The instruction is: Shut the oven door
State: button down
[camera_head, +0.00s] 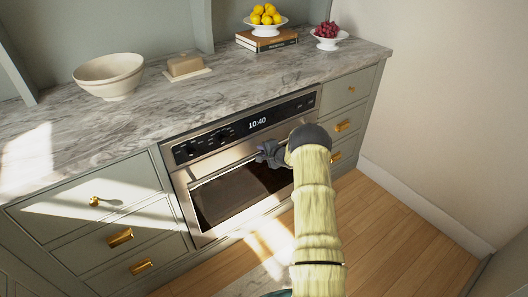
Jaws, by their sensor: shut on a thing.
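The oven (240,160) is built into the grey-green cabinets under the counter, with a black control panel reading 10:40. Its door (205,232) has a dark glass window and a steel handle bar (215,174) along the top. The door looks upright and about flush with the front; a small gap cannot be ruled out. My gripper (263,154) is at the right part of the handle, shut on it. My pale yellow arm reaches in from below and hides the door's right side and part of the handle.
Drawers with brass pulls flank the oven, such as the left one (120,237). The marble counter (200,96) holds a white bowl (110,78), a soap-like block, books and fruit dishes. Wooden floor (400,235) is clear at right, beside the wall (440,110).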

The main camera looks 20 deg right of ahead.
jog(key=shift+w+a+r, duration=0.25)
jog(key=shift+r, duration=0.05)
jog(key=c, duration=1.3)
grip_release()
jog(key=shift+w+d, duration=0.1)
jog(key=p+v, duration=0.1)
jog(key=v, duration=1.6)
jog(key=shift+s+f+p, duration=0.1)
jog(key=shift+s+p, duration=0.15)
jog(key=shift+p, duration=0.15)
